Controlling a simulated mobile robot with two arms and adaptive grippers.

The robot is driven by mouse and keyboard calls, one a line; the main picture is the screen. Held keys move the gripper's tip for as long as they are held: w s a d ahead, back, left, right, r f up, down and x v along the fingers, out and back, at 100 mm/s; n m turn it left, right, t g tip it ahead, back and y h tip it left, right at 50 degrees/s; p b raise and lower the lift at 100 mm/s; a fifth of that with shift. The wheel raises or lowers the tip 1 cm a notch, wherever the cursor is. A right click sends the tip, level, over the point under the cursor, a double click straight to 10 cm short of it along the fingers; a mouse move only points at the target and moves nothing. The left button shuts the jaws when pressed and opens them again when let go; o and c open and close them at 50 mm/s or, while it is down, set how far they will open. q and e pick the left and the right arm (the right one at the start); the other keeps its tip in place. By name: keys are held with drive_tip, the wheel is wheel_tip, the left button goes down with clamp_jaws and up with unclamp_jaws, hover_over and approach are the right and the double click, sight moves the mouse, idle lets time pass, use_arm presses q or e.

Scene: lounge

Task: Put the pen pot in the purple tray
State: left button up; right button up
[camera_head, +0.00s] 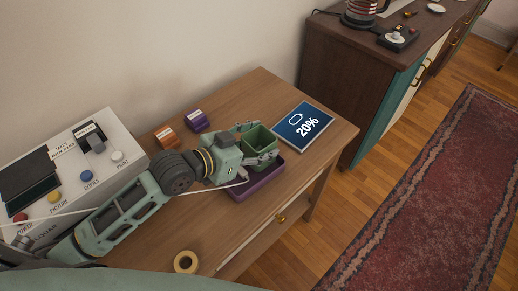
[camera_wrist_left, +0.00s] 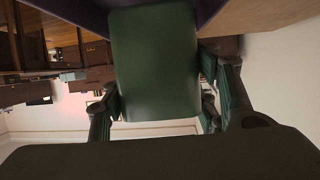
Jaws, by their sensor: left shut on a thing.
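The green pen pot (camera_head: 262,139) is held in my left gripper (camera_head: 254,147), at the right end of my left arm. It looks open at the top and roughly upright. The purple tray (camera_head: 262,181) lies on the wooden table, partly hidden under the pot and gripper. The pot is over the tray in the head view; I cannot tell whether it touches the tray floor. In the left wrist view the green pot (camera_wrist_left: 155,65) fills the middle between the fingers, with the purple tray (camera_wrist_left: 208,10) behind it. My right gripper is not in view.
Orange (camera_head: 167,137) and purple (camera_head: 196,120) small boxes stand at the back. A printer-like machine (camera_head: 88,160) is at left. A tape roll (camera_head: 186,262) lies near the front edge.

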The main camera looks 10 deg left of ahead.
use_arm(q)
wheel_tip(320, 180, down, 2)
drive_tip(key=shift+f, duration=0.2)
drive_tip(key=o, duration=1.1)
drive_tip(key=shift+c, duration=0.2)
drive_tip(key=v, duration=1.2)
drive_tip(key=shift+d+r, duration=0.1)
